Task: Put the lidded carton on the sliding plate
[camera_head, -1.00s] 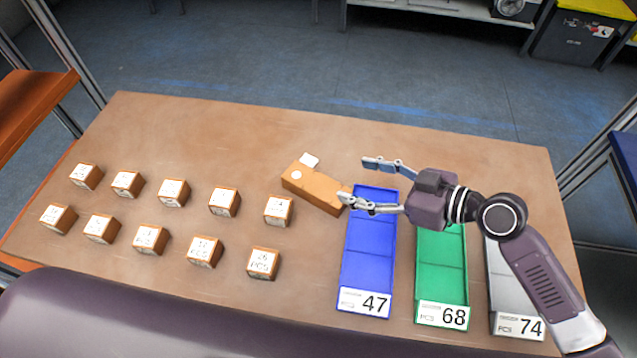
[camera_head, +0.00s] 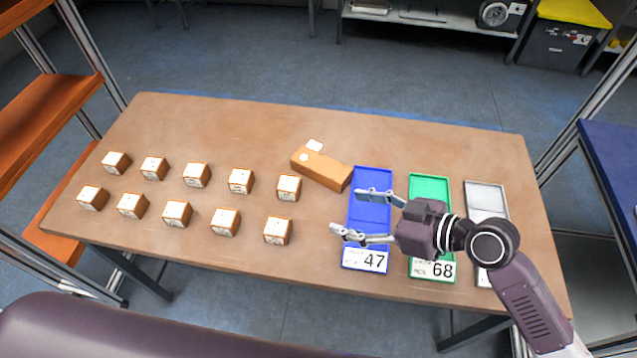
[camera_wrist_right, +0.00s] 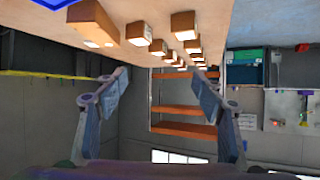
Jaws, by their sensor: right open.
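An oblong brown carton (camera_head: 322,170) with a white piece at its far left end lies behind the cubes, left of the blue tray's far end. It appears at the upper left of the right wrist view (camera_wrist_right: 96,20). Several small brown cartons with white labelled tops, one at the front right (camera_head: 278,231), stand in two rows; I cannot tell which is lidded. No sliding plate is clearly identifiable. My right gripper (camera_head: 352,212) is open and empty above the blue tray, fingers pointing left; its fingers also show in the wrist view (camera_wrist_right: 162,82). My left gripper is not visible.
The blue tray (camera_head: 370,175), marked 47, the green tray (camera_head: 429,188), marked 68, and a grey tray (camera_head: 484,197) lie at the right of the brown table (camera_head: 240,115). My right arm partly covers them. Bare tabletop lies behind the cartons. Orange shelves (camera_head: 45,110) stand left.

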